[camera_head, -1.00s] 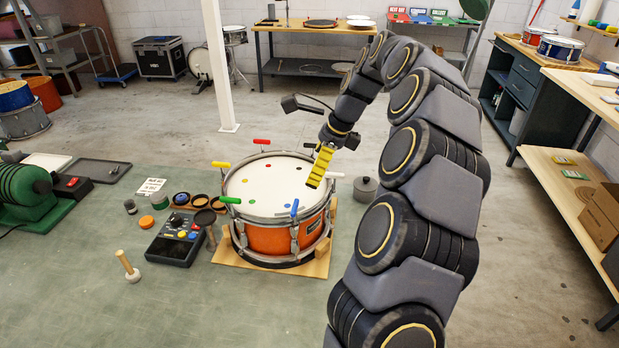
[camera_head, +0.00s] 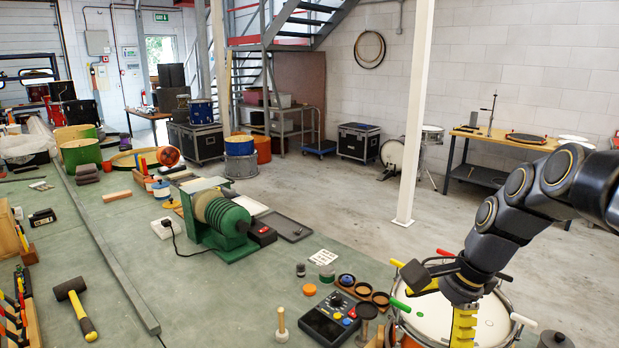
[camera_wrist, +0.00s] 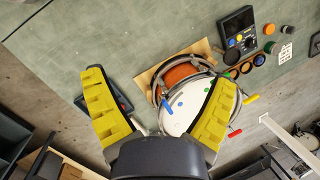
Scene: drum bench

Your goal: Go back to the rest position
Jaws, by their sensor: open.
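My gripper (camera_head: 463,325) is at the lower right of the head view, in front of and above the drum (camera_head: 428,322). In the wrist view its two yellow fingers (camera_wrist: 160,112) are spread wide apart with nothing between them in their grasp. The drum also shows in the wrist view (camera_wrist: 188,105), with a white head, an orange shell and coloured handles around its rim. In the head view my arm reaches in from the right edge. The gripper appears clear of the drum head, but the gap is hard to judge.
A black control box (camera_head: 330,318), a wooden peg (camera_head: 281,325) and small cups stand left of the drum. A green machine (camera_head: 218,222) is further left. A mallet (camera_head: 76,308) lies at the lower left. A white post (camera_head: 412,130) stands behind the bench.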

